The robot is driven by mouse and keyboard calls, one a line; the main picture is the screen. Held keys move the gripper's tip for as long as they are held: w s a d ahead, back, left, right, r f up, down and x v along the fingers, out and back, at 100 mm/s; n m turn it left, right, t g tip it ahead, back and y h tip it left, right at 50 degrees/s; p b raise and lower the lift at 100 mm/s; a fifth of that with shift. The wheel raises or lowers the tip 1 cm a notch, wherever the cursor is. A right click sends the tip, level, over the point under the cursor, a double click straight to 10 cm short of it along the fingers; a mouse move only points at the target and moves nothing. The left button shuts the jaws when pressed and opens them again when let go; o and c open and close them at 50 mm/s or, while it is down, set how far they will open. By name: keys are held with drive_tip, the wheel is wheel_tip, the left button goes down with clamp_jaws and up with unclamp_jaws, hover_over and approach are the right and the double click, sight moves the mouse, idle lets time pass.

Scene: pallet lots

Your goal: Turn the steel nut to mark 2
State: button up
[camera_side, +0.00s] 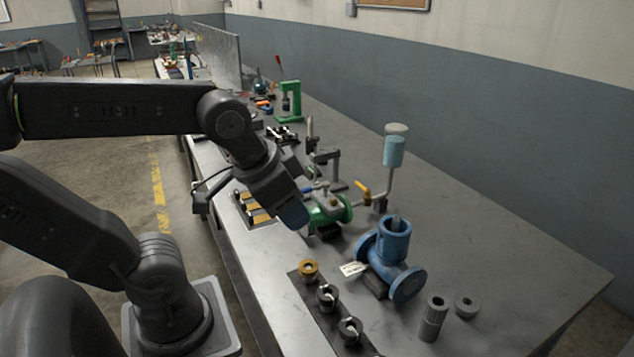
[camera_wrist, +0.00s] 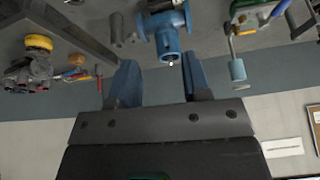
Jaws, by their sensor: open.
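A dark strip (camera_side: 337,314) near the front edge of the bench carries a brass nut-like ring (camera_side: 308,268) and two grey steel nut-like pieces, one in the middle (camera_side: 327,296) and one nearer the camera (camera_side: 350,329). Each grey piece has a pale line or pointer on it. I cannot tell which is the steel nut, and no mark numbers are readable. My gripper (camera_side: 293,215) hangs above the bench, behind the strip and left of a green valve. In the wrist view my gripper (camera_wrist: 158,62) shows two blue fingers apart with nothing between them.
A blue flanged valve body (camera_side: 393,255) with a white tag (camera_side: 353,268) stands right of the strip. A green valve (camera_side: 328,210) with an upright pipe is behind it. Grey cylinders (camera_side: 433,318) stand at right.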

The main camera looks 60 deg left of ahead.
drive_tip(key=w+a+r+m+g, duration=0.2)
drive_tip(key=w+a+r+m, duration=0.1)
drive_tip(key=w+a+m, duration=0.3)
drive_tip(key=m+g, duration=0.3)
drive_tip(key=m, duration=0.8)
hover_over(317, 183)
wheel_tip(317, 183, down, 4)
wheel_tip(317, 183, down, 13)
drive_tip(key=shift+f, duration=0.15)
clamp_jaws()
